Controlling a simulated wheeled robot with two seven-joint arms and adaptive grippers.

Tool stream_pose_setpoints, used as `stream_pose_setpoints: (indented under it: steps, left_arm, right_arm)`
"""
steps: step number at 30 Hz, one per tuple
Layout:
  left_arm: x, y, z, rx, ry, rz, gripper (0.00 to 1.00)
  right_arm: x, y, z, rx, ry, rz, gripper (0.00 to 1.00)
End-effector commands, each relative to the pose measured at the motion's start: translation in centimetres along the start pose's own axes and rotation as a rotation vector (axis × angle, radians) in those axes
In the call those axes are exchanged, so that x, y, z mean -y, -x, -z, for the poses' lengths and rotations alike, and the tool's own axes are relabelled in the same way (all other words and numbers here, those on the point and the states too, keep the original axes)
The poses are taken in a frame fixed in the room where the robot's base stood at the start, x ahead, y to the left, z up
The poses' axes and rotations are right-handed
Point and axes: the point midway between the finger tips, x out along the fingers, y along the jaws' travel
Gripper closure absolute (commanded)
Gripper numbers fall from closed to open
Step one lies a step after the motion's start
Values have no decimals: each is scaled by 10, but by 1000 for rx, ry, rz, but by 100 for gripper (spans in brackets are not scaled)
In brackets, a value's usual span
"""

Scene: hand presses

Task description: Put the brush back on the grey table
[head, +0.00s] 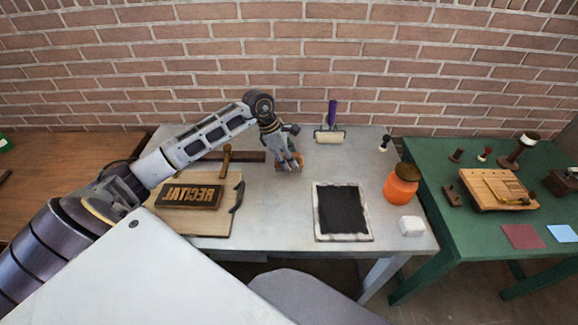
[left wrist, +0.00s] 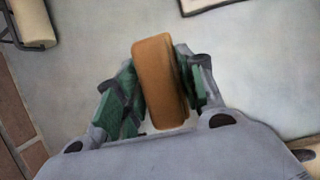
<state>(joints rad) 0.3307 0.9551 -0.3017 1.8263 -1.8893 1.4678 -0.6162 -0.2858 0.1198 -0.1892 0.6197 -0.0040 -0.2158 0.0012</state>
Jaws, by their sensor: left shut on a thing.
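My left gripper (head: 291,163) is over the back middle of the grey table (head: 285,215), pointing down. It is shut on an orange-brown block, which I take to be the brush (head: 298,157). In the left wrist view the brush (left wrist: 153,85) stands between the green-padded fingers (left wrist: 155,95), with its rounded brown side showing. Its lower part is hidden, and I cannot tell whether it touches the table. My right gripper is not in view.
A green table (head: 470,235) stands right. Bare tabletop surrounds the gripper.

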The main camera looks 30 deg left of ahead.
Motion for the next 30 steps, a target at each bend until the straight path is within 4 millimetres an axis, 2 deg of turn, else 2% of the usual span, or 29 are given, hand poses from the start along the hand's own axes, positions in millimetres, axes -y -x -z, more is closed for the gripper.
stream_pose_setpoints:
  steps: [12,28,29,30]
  left_arm:
    - [0,-32,14,-1,1,1,83]
    - [0,-37,15,0,0,0,83]
    - [0,-36,15,-1,0,0,57]
    - [0,-36,15,-1,0,0,52]
  right_arm:
    - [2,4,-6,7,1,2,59]
    - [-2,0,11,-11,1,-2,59]
    - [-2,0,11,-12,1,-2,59]
    - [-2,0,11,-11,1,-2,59]
